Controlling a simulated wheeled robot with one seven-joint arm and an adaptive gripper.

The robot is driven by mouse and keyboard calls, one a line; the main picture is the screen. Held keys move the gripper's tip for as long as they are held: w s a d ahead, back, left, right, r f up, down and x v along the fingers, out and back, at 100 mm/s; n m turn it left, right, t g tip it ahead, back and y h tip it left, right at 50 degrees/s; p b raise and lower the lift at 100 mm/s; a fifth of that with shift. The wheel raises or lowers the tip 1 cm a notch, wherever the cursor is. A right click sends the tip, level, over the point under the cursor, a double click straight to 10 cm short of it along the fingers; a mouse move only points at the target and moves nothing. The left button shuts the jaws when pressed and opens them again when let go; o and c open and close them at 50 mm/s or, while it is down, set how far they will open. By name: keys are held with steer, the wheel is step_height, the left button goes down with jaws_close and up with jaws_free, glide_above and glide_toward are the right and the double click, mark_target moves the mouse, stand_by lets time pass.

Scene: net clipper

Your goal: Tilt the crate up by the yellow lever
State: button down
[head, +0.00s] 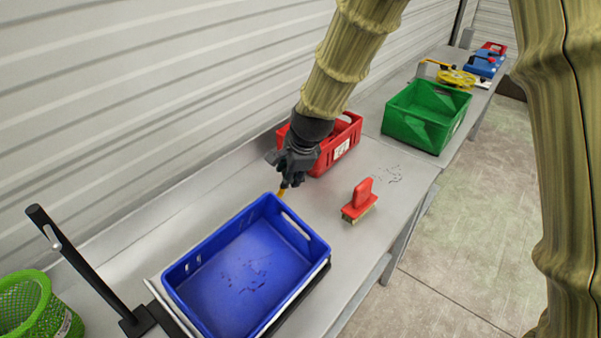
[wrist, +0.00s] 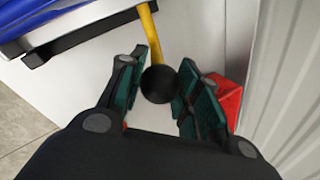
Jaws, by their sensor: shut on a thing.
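The blue crate (head: 297,262) sits on a dark-edged stand on the bench in the head view, with dark wet marks on its floor. I cannot tell any tilt for sure. A corner of it shows at the top left of the wrist view (wrist: 40,27). The yellow lever (head: 282,191) stands at the crate's far end, mostly hidden by my gripper (head: 287,183). In the wrist view the yellow lever (wrist: 150,35) ends in a black knob (wrist: 159,84). My gripper (wrist: 160,88) is shut on this knob, one finger on each side.
A red crate (head: 345,140) stands just behind my gripper, close to the wall. A red brush (head: 360,197) lies right of the blue crate. A green crate (head: 415,130) is farther along. A black post (head: 75,262) and green basket (head: 35,305) are at left.

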steer(key=shift+w+r, duration=0.15)
steer(key=shift+r, duration=0.2)
steer(key=c, duration=1.3)
jaws_free()
steer(key=shift+d, duration=0.1)
steer(key=o, duration=0.3)
steer(key=shift+s, duration=0.2)
steer(key=shift+s+d+r, duration=0.1)
steer(key=shift+s, duration=0.05)
steer(key=shift+f, duration=0.2)
steer(key=v, duration=1.2)
steer(key=shift+r, duration=0.1)
